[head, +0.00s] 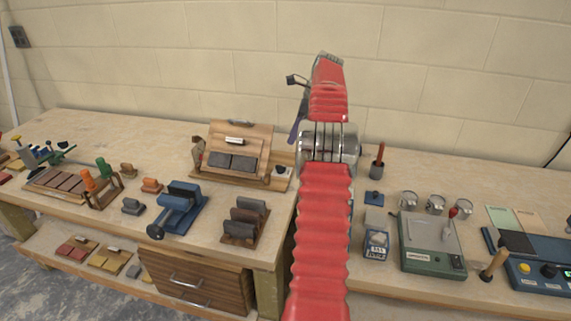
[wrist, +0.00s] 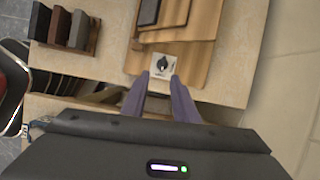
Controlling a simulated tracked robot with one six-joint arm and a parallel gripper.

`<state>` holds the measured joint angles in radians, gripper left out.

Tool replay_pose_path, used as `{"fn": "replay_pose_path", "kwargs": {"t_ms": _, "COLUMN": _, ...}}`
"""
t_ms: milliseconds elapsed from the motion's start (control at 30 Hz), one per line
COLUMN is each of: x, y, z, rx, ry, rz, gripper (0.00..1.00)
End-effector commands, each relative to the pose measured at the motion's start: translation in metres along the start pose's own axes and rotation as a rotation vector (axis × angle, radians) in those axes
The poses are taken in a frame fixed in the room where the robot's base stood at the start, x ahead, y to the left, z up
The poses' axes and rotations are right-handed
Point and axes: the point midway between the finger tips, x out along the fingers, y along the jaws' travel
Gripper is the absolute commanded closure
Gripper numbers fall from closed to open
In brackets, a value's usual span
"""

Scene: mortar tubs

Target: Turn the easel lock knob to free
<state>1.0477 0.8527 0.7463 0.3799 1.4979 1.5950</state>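The easel (head: 247,140) is a sloped wooden stand with dark slabs on its ledge, left of my arm in the head view. Its lock knob (head: 281,169) is small and dark on a pale plate at the base's right end. In the wrist view the black knob (wrist: 162,63) sits on a white plate (wrist: 137,66) with small marks too tiny to read. My gripper (wrist: 160,80) has two purple fingers apart with nothing between them. The fingertips point at the plate's near edge, with the knob just beyond them. In the head view my arm hides most of the gripper.
A rack of dark slabs (head: 244,222) and a blue clamp-like tool (head: 180,208) stand left of my arm. A green device (head: 432,245), metal cups and a cup with a red-handled tool (head: 377,170) stand to the right. The wall is close behind the bench.

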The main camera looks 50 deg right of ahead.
Motion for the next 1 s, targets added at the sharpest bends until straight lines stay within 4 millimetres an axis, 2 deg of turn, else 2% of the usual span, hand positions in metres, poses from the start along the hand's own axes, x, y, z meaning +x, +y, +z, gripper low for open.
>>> {"fn": "replay_pose_path", "kwargs": {"t_ms": 33, "x": 0.002, "y": -0.005, "z": -0.010, "rx": 0.031, "ry": -0.005, "rz": 0.000, "gripper": 0.73}}
{"fn": "replay_pose_path", "kwargs": {"t_ms": 167, "x": 0.004, "y": -0.010, "z": -0.022, "rx": 0.073, "ry": -0.011, "rz": 0.002, "gripper": 0.73}}
{"fn": "replay_pose_path", "kwargs": {"t_ms": 633, "x": 0.009, "y": -0.010, "z": -0.023, "rx": 0.076, "ry": -0.011, "rz": 0.003, "gripper": 0.73}}
{"fn": "replay_pose_path", "kwargs": {"t_ms": 767, "x": 0.020, "y": -0.010, "z": -0.022, "rx": 0.075, "ry": -0.011, "rz": 0.005, "gripper": 0.73}}
{"fn": "replay_pose_path", "kwargs": {"t_ms": 1000, "x": 0.055, "y": -0.009, "z": -0.022, "rx": 0.074, "ry": -0.011, "rz": 0.005, "gripper": 0.73}}
